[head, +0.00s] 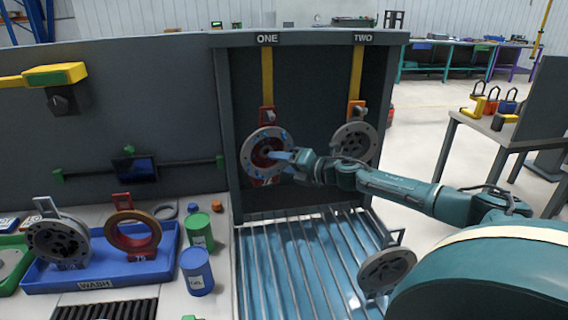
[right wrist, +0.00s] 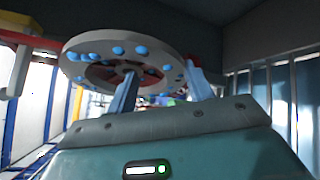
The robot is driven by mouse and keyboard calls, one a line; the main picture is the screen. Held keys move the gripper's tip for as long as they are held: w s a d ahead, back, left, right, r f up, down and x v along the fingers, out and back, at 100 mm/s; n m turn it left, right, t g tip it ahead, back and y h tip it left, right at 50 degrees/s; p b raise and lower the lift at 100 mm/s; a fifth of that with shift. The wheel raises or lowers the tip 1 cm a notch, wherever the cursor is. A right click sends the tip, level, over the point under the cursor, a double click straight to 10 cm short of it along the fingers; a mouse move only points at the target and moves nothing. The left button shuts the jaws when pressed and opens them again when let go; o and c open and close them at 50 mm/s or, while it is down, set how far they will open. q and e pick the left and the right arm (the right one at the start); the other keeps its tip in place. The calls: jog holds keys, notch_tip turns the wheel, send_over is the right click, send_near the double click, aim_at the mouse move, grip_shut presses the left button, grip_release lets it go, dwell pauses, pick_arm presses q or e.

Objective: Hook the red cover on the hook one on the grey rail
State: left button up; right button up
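The red cover (head: 251,158), a grey round flange with a red middle, blue bolts and a red loop on top, is upright below sign ONE. Its loop is at hook one (head: 269,116), at the end of a yellow strap; I cannot tell whether the loop is over the hook. My right gripper (head: 279,156) reaches it from the right. In the right wrist view the gripper (right wrist: 160,85) has one finger in the cover's (right wrist: 85,45) opening and one outside its rim, seemingly shut on the rim. My left gripper is not in view.
A grey cover (head: 342,139) hangs below sign TWO, close behind my right arm. Another grey cover (head: 398,262) is on the slatted rack (head: 300,255). The blue wash tray (head: 95,284) holds two covers. Green (head: 199,232) and blue (head: 197,272) cans stand beside it.

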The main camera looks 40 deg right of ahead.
jog(key=shift+f, duration=0.25)
jog(key=shift+s+d+b, duration=0.2)
jog(key=shift+s+b, duration=0.15)
jog(key=shift+s, duration=0.25)
jog(key=shift+b+v, duration=0.55)
jog(key=shift+v, duration=0.4)
jog(key=shift+s+d, duration=0.15)
jog(key=shift+s, duration=0.25)
pick_arm(q)
jog(key=p, duration=0.3)
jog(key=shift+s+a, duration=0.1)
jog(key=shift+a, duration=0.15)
pick_arm(e)
jog(key=r+v, duration=0.1)
jog(key=v, duration=0.8)
jog(key=shift+s, duration=0.1)
